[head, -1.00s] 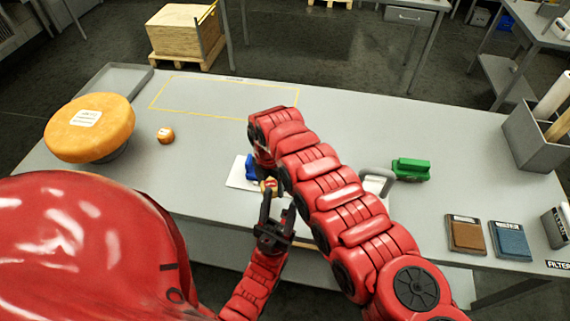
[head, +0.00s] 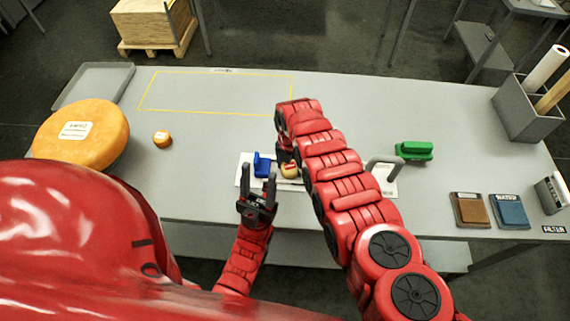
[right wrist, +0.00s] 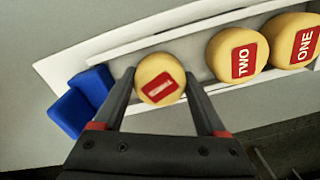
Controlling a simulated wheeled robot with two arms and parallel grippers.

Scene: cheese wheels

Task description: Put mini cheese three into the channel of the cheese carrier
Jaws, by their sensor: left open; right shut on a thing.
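Mini cheese three (right wrist: 159,80) is a small yellow wheel with a red label too foreshortened to read; it also shows in the head view (head: 289,170). My right gripper (right wrist: 161,72) is shut on it, one finger on each side. It is over the carrier's channel, beside the blue block (right wrist: 82,101); I cannot tell whether it touches the floor. The white cheese carrier (right wrist: 62,73) has cheeses TWO (right wrist: 237,55) and ONE (right wrist: 293,42) in its channel, to the right. My left gripper (head: 258,186) is open and empty, in front of the blue block in the head view.
A large orange cheese wheel (head: 80,132) and a small orange cheese (head: 162,139) sit at the left of the table. A grey tray (head: 94,85) is at the back left. A green block (head: 414,151) stands right of my right arm. The yellow-taped area is empty.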

